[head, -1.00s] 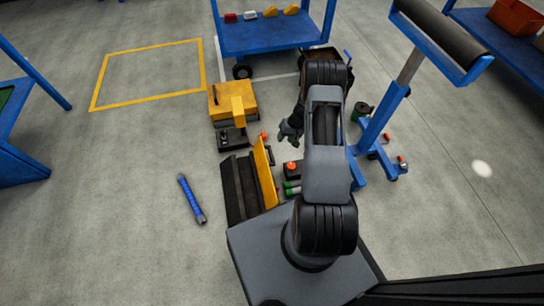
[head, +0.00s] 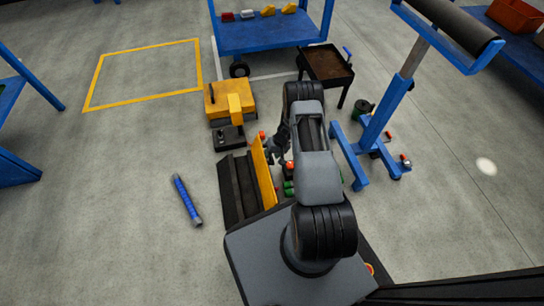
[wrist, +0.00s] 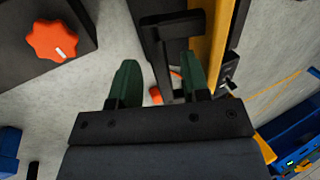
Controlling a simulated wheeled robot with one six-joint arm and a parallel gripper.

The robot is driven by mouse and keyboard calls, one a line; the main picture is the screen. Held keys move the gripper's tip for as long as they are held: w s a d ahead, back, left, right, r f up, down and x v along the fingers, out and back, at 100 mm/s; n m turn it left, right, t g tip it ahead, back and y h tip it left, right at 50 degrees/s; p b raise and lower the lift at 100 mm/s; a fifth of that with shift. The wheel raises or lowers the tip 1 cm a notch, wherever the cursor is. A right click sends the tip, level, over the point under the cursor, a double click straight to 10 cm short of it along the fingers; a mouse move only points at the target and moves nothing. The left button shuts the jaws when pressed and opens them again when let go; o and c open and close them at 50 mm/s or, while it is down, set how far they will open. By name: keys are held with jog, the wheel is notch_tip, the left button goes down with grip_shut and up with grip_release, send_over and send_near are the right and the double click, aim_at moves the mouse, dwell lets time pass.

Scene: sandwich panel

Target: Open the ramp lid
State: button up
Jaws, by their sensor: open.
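A yellow panel (head: 262,172), which looks like the ramp lid, stands steeply up along the right side of a black ramp-like box (head: 237,190). In the wrist view the yellow panel (wrist: 212,40) runs up past the right fingertip, with a black handle-like bar (wrist: 160,62) beside it. My gripper (head: 275,148) is just right of the panel's far end. Its two green fingers (wrist: 160,80) are apart, and the bar shows between and beyond their tips. Whether a finger touches the bar I cannot tell. My arm hides part of the floor to the right.
A yellow machine (head: 230,102) stands just beyond the ramp. An orange knob (wrist: 54,40) on a dark box lies left of my fingers. A blue stand (head: 378,130) is to the right. A blue bar (head: 186,200) lies on the floor at left, with open floor around it.

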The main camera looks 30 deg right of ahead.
jog(key=shift+a+f, duration=0.1)
jog(key=shift+f, duration=0.15)
grip_shut()
dwell(0.3)
